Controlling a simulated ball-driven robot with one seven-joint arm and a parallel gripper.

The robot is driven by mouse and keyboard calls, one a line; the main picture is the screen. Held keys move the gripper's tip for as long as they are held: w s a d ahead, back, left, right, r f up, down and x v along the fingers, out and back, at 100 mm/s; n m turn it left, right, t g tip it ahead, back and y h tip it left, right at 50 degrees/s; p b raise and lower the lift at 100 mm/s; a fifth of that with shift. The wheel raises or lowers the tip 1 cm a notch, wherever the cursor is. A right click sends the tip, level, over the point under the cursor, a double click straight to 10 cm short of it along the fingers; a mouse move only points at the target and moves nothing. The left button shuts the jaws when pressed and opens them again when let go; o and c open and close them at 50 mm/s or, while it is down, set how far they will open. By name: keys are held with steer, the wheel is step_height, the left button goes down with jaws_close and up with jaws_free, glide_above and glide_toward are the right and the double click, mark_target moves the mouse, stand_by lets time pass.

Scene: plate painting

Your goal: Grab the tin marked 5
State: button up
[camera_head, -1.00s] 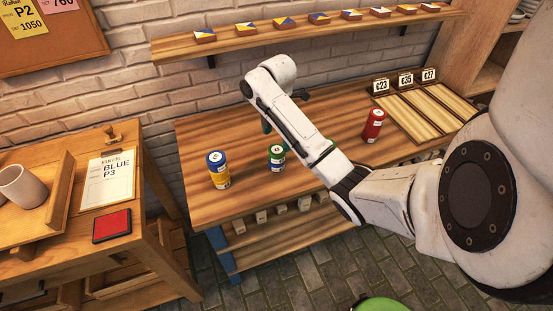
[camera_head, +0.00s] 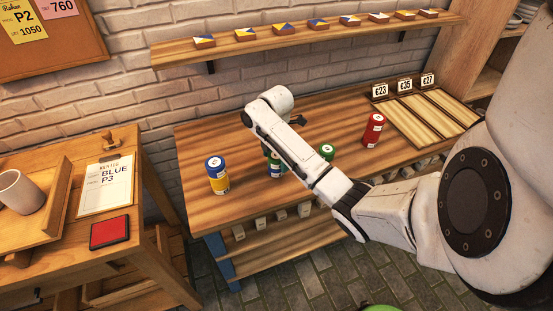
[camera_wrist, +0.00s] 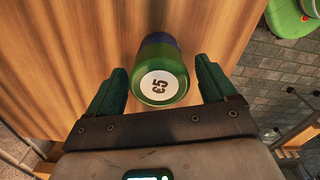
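In the wrist view a tin (camera_wrist: 160,82) with a round white top label marked 5, a green upper part and a dark blue part beyond lies between the fingertips of my gripper (camera_wrist: 160,68). The gripper is open, with a gap beside the tin on both sides. In the head view my arm hides most of the gripper. A green and blue tin (camera_head: 273,168) is partly covered by my arm, and another green-topped tin (camera_head: 326,151) shows just behind the arm. I cannot tell for sure which of these is between the fingers.
A blue and yellow tin (camera_head: 217,177) stands left on the wooden table (camera_head: 200,205), and a red tin (camera_head: 373,130) stands right, near priced wooden strips (camera_head: 425,112). A shelf (camera_head: 290,40) runs along the wall behind. A green stool (camera_wrist: 290,18) stands on the floor.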

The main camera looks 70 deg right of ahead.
steer(key=c, duration=1)
steer(key=shift+r, duration=0.15)
